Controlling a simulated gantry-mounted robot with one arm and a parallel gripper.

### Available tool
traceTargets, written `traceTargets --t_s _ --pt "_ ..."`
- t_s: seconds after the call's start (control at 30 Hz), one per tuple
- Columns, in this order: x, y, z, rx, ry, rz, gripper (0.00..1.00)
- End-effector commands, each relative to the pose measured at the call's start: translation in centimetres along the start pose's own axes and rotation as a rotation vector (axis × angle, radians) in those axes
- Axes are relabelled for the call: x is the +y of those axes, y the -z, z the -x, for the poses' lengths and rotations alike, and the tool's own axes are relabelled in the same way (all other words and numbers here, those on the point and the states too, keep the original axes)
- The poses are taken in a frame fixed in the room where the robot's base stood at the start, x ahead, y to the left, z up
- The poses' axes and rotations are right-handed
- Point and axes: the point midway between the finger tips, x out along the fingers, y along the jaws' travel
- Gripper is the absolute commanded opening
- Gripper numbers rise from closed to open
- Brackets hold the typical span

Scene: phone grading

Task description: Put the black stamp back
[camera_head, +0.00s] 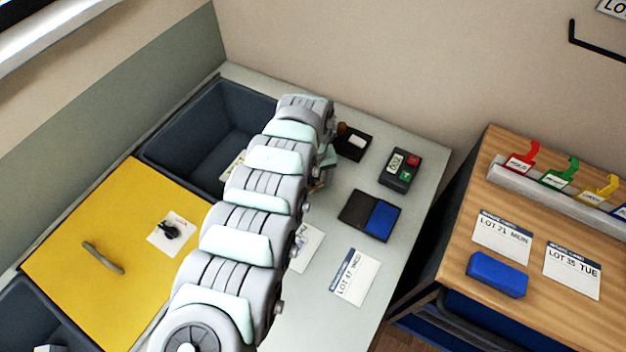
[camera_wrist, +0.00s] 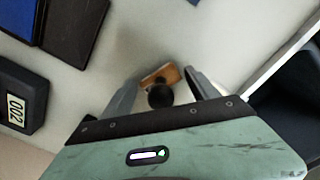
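The black stamp, with a round black knob (camera_wrist: 160,95) on a wooden base (camera_wrist: 160,74), stands on the grey counter in the wrist view. My gripper (camera_wrist: 162,82) is open, with one finger on each side of the stamp and visible gaps beside the knob. In the head view my arm hides most of the gripper and stamp. A small black holder (camera_head: 356,149) stands at the back of the counter, with a brown-handled stamp (camera_head: 342,128) at its left side; part of it is behind my arm.
A keypad device reading 002 (camera_head: 399,168) and a black-and-blue pad (camera_head: 381,217) lie right of my arm. A dark bin (camera_head: 190,135) and a yellow lid (camera_head: 95,225) are on the left. Lot cards (camera_head: 355,277) lie nearer. A wooden table (camera_head: 530,230) stands at right.

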Motion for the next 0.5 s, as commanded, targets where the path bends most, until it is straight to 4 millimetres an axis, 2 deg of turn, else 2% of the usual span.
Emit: traceTargets --t_s 0.13,0.37,0.5 --pt "0.0 0.0 0.0 0.000 0.000 0.000 0.81" --pt "0.0 0.0 0.1 0.001 0.000 0.001 0.81" --pt "-0.1 0.1 1.3 0.003 0.000 0.001 0.81"
